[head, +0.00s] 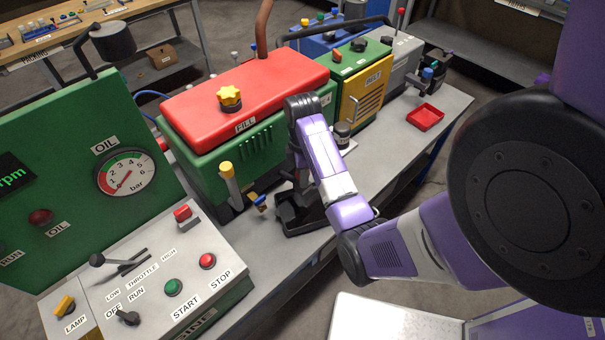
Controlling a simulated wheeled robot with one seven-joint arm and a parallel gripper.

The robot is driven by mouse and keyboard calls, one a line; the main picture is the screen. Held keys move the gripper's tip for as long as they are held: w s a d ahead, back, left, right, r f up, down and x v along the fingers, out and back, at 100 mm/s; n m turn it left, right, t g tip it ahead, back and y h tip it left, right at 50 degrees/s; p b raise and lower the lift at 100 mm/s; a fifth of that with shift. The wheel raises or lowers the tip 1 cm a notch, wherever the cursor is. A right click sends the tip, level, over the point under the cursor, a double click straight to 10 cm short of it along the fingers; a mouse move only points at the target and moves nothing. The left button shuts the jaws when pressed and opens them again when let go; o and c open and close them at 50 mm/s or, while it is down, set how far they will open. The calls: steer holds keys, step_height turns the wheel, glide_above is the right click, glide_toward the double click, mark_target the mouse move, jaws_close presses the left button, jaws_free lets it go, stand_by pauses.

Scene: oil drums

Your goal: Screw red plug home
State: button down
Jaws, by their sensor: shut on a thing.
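My arm comes in from the right, and its purple and white forearm stands in front of the green engine (212,152) with the red top cover (262,88). A black drip tray (306,228) lies on the bench below the wrist.
A yellow cap (229,98) sits on the cover by the FILL label. A yellow-topped dipstick (229,182) stands at the engine's near end. The control panel (150,285) is at front left.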

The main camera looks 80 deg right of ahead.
steer(key=m, duration=0.6)
steer(key=shift+f, duration=0.1)
steer(key=m, duration=0.6)
steer(key=c, duration=0.9)
jaws_free()
